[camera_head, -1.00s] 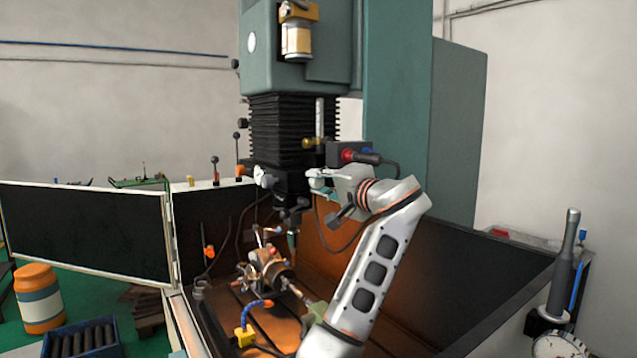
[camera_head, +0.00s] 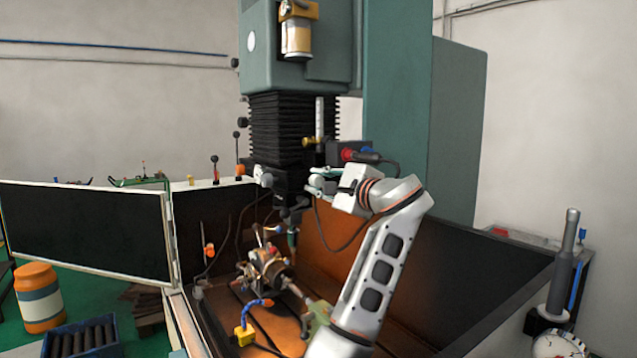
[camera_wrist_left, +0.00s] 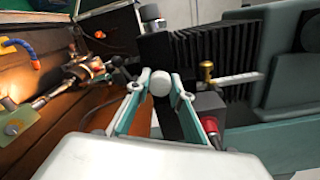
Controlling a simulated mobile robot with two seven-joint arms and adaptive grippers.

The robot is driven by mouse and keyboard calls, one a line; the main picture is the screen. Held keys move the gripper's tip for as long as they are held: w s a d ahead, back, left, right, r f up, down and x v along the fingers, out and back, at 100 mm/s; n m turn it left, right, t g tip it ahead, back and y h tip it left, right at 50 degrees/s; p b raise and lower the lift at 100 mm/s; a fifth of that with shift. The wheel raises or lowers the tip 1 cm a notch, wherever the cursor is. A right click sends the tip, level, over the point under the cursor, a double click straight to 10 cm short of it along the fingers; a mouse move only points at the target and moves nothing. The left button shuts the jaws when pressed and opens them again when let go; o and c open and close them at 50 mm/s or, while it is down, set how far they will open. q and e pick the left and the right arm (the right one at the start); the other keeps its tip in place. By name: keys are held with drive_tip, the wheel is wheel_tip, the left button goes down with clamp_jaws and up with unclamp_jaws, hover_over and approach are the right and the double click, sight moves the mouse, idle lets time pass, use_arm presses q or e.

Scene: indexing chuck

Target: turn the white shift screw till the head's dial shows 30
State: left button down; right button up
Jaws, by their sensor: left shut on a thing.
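The white shift screw (camera_wrist_left: 159,82) shows as a round white end between the two fingers in the left wrist view. In the head view it is a small pale knob (camera_head: 316,181) on the right side of the machine's dark lower head (camera_head: 291,181). My left gripper (camera_head: 317,184) reaches it from the right and is shut on it; the gripper also shows in the left wrist view (camera_wrist_left: 160,84). I cannot make out the dial or any number on it. My right gripper is in neither view.
A second pale knob (camera_head: 264,176) sits on the head's left side. A black box with a red plug (camera_head: 348,154) and cable is close above my gripper. A dark splash panel (camera_head: 85,235) stands left.

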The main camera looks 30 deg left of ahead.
use_arm(q)
drive_tip(key=shift+m, duration=0.3)
drive_tip(key=c, duration=1.8)
unclamp_jaws()
wheel_tip(320, 180, up, 9)
drive_tip(key=shift+s+d+f, duration=0.1)
drive_tip(key=shift+f, duration=0.1)
drive_tip(key=shift+w+d+r, duration=0.1)
drive_tip(key=shift+w+r, duration=0.1)
drive_tip(key=shift+r, duration=0.35)
drive_tip(key=shift+s+r, duration=0.1)
drive_tip(key=shift+r, duration=0.05)
